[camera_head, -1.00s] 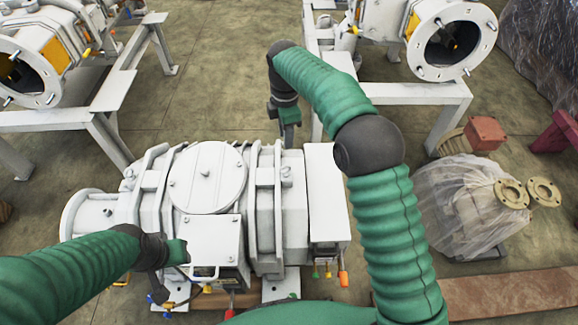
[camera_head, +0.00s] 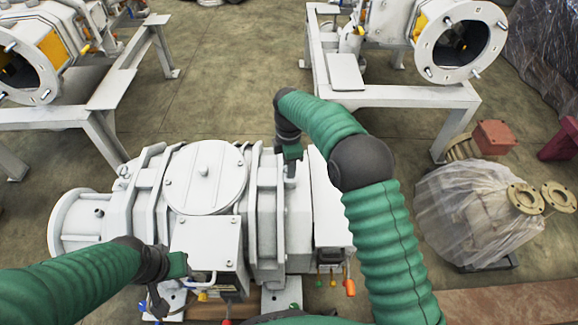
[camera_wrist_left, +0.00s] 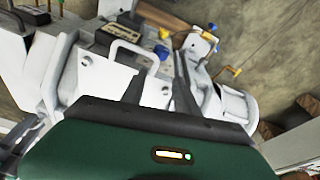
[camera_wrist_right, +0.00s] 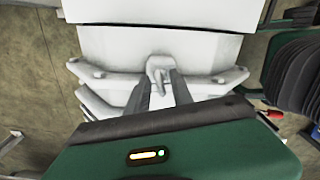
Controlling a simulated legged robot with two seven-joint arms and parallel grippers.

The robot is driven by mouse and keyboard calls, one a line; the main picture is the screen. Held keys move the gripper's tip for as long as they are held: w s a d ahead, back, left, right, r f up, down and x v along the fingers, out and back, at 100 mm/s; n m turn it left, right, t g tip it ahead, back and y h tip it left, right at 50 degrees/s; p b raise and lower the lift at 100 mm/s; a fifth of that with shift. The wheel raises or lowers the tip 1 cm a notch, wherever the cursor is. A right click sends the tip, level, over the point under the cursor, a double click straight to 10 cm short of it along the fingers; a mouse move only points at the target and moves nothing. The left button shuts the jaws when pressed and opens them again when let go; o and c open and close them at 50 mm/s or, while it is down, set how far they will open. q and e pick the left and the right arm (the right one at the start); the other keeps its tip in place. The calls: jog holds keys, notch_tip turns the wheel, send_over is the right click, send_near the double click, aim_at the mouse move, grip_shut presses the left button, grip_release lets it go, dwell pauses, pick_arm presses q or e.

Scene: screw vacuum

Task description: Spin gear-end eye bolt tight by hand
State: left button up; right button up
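The white screw vacuum pump (camera_head: 205,178) stands in front of me. A pale eye bolt (camera_wrist_right: 158,70) shows on its casing in the right wrist view. My right gripper (camera_head: 291,172) reaches down over the right part of the pump. In the right wrist view its fingers (camera_wrist_right: 161,80) lie on either side of the eye bolt, and I cannot tell whether they touch it. My left gripper (camera_head: 182,278) is low at the pump's front, near a white handle (camera_head: 203,277). In the left wrist view its fingers (camera_wrist_left: 160,72) are apart, with nothing clearly held between them.
Another pump on a white frame (camera_head: 405,96) stands behind at the right, and one (camera_head: 100,110) at the left. A plastic-wrapped unit (camera_head: 478,215) is on the floor at the right. Small coloured valves (camera_head: 333,282) stick out at the pump's front. Open floor lies behind the pump.

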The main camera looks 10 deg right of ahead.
jog(key=shift+d, duration=0.1)
grip_shut()
pick_arm(q)
jog(key=shift+r, duration=0.15)
